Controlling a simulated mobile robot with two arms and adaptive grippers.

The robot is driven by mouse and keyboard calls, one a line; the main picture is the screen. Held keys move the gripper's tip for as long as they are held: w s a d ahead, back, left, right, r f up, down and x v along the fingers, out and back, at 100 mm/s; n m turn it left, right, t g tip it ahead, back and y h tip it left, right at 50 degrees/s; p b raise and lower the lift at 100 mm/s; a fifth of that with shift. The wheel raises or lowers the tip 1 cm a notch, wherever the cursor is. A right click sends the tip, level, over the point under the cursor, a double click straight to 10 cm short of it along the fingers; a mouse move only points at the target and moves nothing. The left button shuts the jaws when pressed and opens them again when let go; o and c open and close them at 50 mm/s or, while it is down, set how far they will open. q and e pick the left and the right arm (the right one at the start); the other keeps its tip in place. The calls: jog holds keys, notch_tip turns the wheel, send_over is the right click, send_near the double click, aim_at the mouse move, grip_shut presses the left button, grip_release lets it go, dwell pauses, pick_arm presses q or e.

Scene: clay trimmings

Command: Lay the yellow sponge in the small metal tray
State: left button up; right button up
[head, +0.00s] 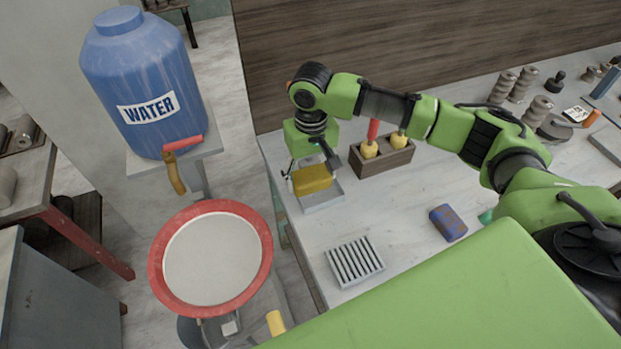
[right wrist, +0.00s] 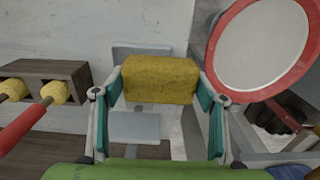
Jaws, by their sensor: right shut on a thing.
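The yellow sponge (head: 311,179) is held over the small metal tray (head: 325,203) at the table's left end. My right gripper (head: 312,176) is shut on the sponge. In the right wrist view the sponge (right wrist: 160,79) sits between the two teal-padded fingers of the gripper (right wrist: 160,90). The grey tray (right wrist: 136,127) shows behind and below it in that view. Whether the sponge touches the tray floor I cannot tell. My left gripper is not in view.
A wooden holder (head: 397,160) with yellow-headed tools stands just right of the tray. A ridged grey dish (head: 354,262) and a blue-brown block (head: 448,223) lie nearer. A red-rimmed round basin (head: 154,262) and blue water barrel (head: 140,80) stand left, off the table.

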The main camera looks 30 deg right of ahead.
aim_at(320, 197)
jog(key=w+d+f, duration=0.1)
jog(key=w+d+f+p, duration=0.1)
jog(key=d, duration=0.1)
jog(key=shift+w+d+f, duration=0.15)
jog(key=shift+f, duration=0.2)
jog(key=shift+w+d+f+p, duration=0.15)
jog(key=shift+d+f+p, duration=0.15)
jog(key=shift+f, duration=0.15)
notch_tip(320, 197, down, 4)
jog(key=b, duration=0.5)
jog(key=shift+r, duration=0.1)
jog(key=shift+f, duration=1.3)
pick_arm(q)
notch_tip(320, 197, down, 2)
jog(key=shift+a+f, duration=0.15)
pick_arm(e)
jog(key=shift+f, duration=0.1)
